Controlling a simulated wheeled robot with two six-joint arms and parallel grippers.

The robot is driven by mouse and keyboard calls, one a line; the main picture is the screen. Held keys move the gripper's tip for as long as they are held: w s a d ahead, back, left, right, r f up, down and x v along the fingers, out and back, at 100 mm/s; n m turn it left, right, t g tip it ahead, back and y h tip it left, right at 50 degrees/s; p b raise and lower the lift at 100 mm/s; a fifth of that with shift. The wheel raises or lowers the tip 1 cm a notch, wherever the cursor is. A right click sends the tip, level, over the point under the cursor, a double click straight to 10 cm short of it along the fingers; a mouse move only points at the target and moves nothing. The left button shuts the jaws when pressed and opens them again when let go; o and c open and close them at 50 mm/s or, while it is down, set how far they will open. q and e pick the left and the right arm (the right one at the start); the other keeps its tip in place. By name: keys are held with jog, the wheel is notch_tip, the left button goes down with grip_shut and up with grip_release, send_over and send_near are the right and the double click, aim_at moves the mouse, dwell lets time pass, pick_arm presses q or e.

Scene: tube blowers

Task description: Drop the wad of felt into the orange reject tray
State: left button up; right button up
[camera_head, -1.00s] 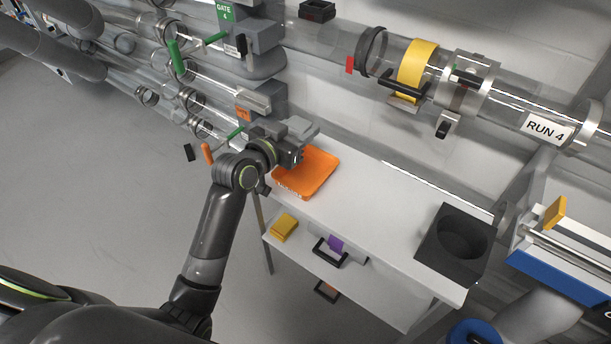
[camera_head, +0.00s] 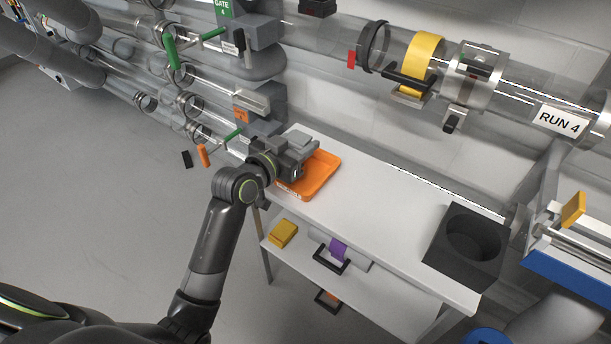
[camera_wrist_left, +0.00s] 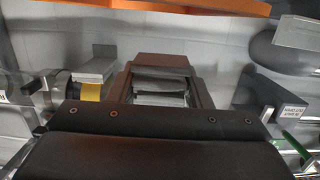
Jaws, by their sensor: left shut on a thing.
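The orange reject tray (camera_head: 325,180) lies on the left end of the white table. My left gripper (camera_head: 302,156) is above the tray's back left part and hides some of it. In the left wrist view the gripper's fingers (camera_wrist_left: 162,88) are closed around a dull grey piece, which I take for the wad of felt (camera_wrist_left: 160,86); its outline is mostly hidden by the fingers. The orange tray's edge also crosses the top of that view (camera_wrist_left: 190,6). My right gripper is not in view.
The white table (camera_head: 380,205) has a black box with a round hole (camera_head: 472,240) at its right end. A yellow block (camera_head: 283,233) sits on the lower shelf. Clear tubes with gates and green handles (camera_head: 170,52) run behind and left of the gripper.

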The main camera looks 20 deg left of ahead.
pick_arm(q)
jog(key=o, duration=1)
jog(key=shift+o, duration=0.2)
jog(key=shift+s+a+r, duration=0.1)
jog(key=shift+s+a, duration=0.15)
jog(key=shift+s, duration=0.3)
jog(key=p+v, duration=0.2)
jog(key=v, duration=1.4)
jog(key=shift+s, duration=0.2)
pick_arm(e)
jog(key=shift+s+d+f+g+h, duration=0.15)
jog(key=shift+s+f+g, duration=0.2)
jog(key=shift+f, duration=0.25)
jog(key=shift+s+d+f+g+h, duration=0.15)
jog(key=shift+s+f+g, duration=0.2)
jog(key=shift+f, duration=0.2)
